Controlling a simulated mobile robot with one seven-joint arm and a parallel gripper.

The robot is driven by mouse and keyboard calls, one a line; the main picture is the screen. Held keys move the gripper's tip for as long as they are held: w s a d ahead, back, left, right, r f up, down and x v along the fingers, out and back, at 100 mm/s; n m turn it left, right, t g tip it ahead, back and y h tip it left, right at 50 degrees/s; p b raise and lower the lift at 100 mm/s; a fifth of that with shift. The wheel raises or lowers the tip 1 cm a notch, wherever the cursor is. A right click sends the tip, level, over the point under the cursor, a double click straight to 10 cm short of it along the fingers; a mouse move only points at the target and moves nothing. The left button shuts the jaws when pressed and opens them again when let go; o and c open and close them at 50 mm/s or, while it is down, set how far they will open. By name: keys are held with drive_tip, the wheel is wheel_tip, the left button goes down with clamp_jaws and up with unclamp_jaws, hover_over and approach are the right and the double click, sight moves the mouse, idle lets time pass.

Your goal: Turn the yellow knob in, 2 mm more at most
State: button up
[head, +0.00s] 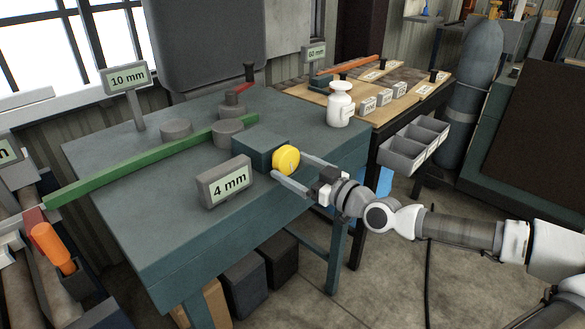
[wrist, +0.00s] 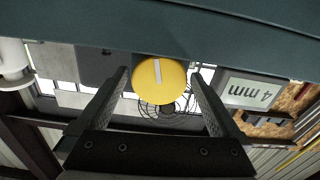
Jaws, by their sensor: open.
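The yellow knob (head: 286,160) is a round disc on the front of a dark teal block (head: 257,146) at the bench's near edge. In the wrist view the knob (wrist: 150,88) faces me, with a pale line running from its middle to its rim, nearly upright in the picture. My gripper (head: 289,167) is open, its two fingers on either side of the knob. In the wrist view my gripper (wrist: 160,74) shows a small gap between each finger and the knob's rim. A "4 mm" sign (head: 224,182) stands left of the block; it also shows in the wrist view (wrist: 247,91).
A green bar (head: 150,163) lies across the teal bench (head: 135,222), beside round grey posts (head: 228,132). A "10 mm" sign (head: 129,78) stands behind. A white bottle (head: 340,104) and a grey bin tray (head: 403,153) are at the right.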

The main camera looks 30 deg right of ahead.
drive_tip(key=shift+w+a, duration=0.15)
drive_tip(key=shift+w, duration=0.3)
drive_tip(key=c, duration=1.1)
drive_tip(key=shift+r+m+p, duration=0.2)
drive_tip(key=shift+m+p, duration=0.5)
drive_tip(key=shift+p, duration=0.15)
drive_tip(key=shift+a+f+m+p, duration=0.1)
drive_tip(key=shift+f+m+p, duration=0.1)
drive_tip(key=shift+m+p, duration=0.5)
drive_tip(key=o, duration=1.1)
drive_tip(key=shift+s, duration=0.1)
drive_tip(key=shift+s, duration=0.1)
